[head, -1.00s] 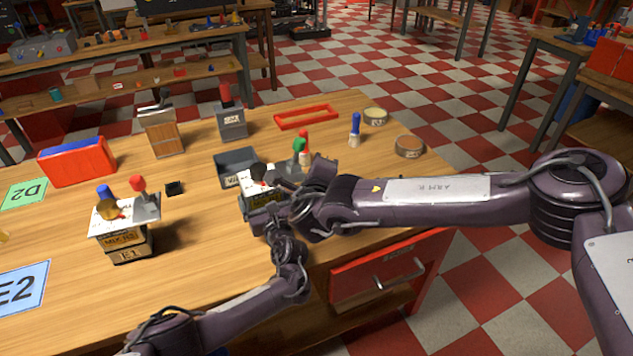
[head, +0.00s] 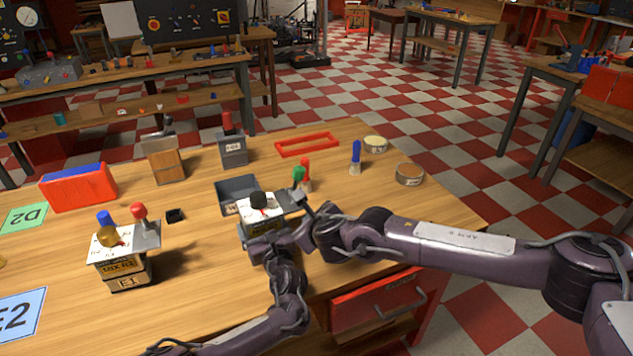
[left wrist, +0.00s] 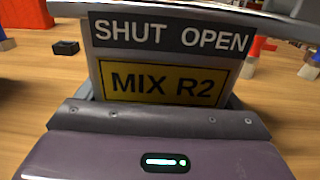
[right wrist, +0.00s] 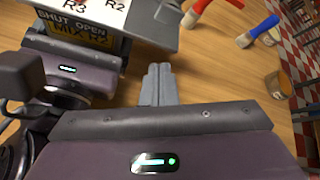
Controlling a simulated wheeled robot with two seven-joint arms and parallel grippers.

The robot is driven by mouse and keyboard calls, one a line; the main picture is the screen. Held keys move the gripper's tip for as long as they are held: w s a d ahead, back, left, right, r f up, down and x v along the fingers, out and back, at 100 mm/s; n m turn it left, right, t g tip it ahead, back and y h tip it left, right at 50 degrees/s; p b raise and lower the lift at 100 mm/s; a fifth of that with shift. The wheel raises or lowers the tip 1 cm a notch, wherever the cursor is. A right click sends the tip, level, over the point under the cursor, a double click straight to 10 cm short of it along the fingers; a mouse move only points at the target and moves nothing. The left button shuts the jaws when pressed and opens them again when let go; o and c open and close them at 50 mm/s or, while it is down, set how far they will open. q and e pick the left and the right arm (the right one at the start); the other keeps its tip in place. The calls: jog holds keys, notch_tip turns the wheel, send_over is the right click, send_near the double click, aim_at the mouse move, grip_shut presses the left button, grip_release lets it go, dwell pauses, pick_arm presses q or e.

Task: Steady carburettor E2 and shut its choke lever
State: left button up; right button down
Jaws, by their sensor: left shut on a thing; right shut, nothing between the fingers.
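A carburettor (head: 262,211) with a white top plate and black knob stands on the bench; its yellow "MIX R2" label (left wrist: 166,84) sits under a "SHUT OPEN" strip in the left wrist view. I cannot read an E number on it. My left gripper (head: 262,240) is shut on its near lower side. My right gripper (right wrist: 158,82) is shut and empty, just right of the plate, apart from it in the right wrist view. A green knob (head: 299,175) shows by the plate's right end; the choke lever's position is unclear.
A second carburettor, marked E1 (head: 124,268), stands to the left. A dark tray (head: 228,187) is behind the held one. Red-handled (right wrist: 205,8) and blue-handled (right wrist: 262,30) pieces stand beyond my right gripper. A blue E2 card (head: 18,314) lies at the left.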

jog(key=w+f+m+g+y, duration=0.1)
jog(key=w+f+y, duration=0.1)
jog(key=w+y, duration=0.1)
jog(key=n+g+y, duration=0.2)
jog(key=g+y, duration=0.1)
jog(key=y, duration=0.9)
send_near(296, 181)
jog(key=w+a, duration=0.1)
jog(key=w+a+r, duration=0.1)
jog(key=a, duration=0.1)
jog(key=w+a+r, duration=0.1)
jog(key=shift+w+a+r, duration=0.1)
jog(key=shift+w+a, duration=0.05)
jog(key=shift+w, duration=0.1)
